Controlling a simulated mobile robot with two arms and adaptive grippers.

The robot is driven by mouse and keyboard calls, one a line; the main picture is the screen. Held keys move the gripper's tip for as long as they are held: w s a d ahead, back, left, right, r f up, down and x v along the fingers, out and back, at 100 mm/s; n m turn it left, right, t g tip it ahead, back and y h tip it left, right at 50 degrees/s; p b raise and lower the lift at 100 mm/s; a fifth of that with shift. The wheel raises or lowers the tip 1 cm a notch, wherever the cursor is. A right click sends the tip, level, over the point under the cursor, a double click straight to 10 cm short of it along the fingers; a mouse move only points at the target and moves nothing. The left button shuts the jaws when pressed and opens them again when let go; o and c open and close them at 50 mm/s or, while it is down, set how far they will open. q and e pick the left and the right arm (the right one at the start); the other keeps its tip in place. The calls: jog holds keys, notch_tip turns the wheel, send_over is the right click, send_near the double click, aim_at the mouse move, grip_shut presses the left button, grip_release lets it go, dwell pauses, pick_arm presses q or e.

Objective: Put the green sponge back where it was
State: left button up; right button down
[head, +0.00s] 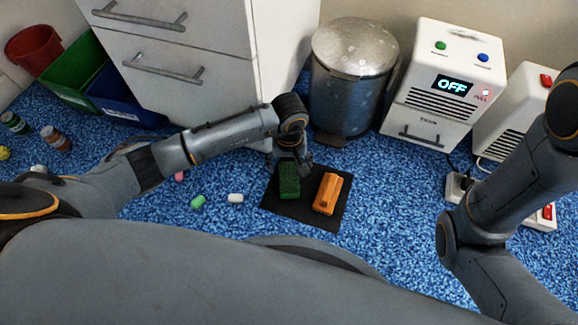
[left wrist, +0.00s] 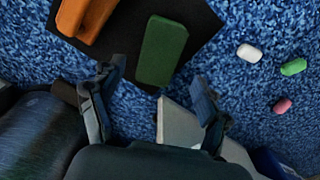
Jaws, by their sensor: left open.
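The green sponge (head: 289,182) lies on a black mat (head: 276,208), at the left of an orange object (head: 327,194). My left gripper (head: 296,164) is at the far end of the sponge, pointing down. In the left wrist view the two fingers of the left gripper (left wrist: 157,74) are spread apart, with the near end of the green sponge (left wrist: 162,50) between and just beyond their tips. I cannot tell whether a finger touches it. My right arm shows at the right of the head view, but its gripper is out of view.
A white capsule (head: 236,198) and a green capsule (head: 198,202) lie on the blue carpet left of the mat. A white drawer cabinet (head: 190,90), a metal bin (head: 352,80) and a white machine marked OFF (head: 440,85) stand behind.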

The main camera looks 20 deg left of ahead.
aim_at(290, 178)
pick_arm(q)
notch_tip(290, 178, up, 4)
jog(key=shift+f+p, duration=0.1)
jog(key=shift+p, duration=0.7)
jog(key=shift+d, duration=0.1)
